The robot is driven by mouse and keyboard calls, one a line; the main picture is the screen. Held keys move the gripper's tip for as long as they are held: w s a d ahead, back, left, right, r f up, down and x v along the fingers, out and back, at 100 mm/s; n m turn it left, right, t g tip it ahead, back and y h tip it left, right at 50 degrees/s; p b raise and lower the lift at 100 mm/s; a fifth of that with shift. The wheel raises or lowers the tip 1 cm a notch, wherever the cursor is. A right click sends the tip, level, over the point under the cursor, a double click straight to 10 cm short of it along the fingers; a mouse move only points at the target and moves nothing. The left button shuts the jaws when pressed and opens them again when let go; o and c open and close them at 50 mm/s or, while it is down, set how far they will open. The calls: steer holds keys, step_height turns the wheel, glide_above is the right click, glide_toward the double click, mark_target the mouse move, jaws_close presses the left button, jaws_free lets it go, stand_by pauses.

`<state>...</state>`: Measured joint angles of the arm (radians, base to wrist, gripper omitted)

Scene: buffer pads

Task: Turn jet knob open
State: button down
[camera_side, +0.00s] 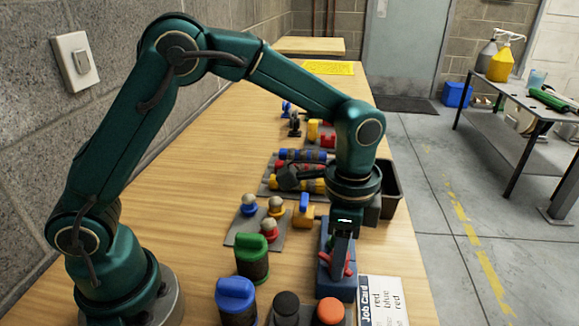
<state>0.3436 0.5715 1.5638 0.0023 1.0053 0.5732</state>
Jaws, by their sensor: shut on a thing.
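My gripper (340,252) points straight down over a blue block (340,288) near the front right of the wooden table. A red knob (349,266) with a lever-like shape shows at the fingers, on the blue block. My gripper is shut on the red knob. The fingers hide part of it, so its exact turn angle is hard to read. No label marks it as the jet knob from this view.
A Job Card (385,300) lies right of the blue block. Green (252,258) and blue-capped (236,297) canisters stand left. A pad with knobbed pieces (258,228) and a black bin (390,188) are behind. Bare table (180,240) lies to the left.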

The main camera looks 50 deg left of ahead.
steer(key=n, duration=0.6)
steer(key=shift+r+n, duration=0.1)
steer(key=shift+n, duration=0.3)
stand_by(0.4)
steer(key=c, duration=0.5)
jaws_free()
steer(key=shift+r, duration=2.55)
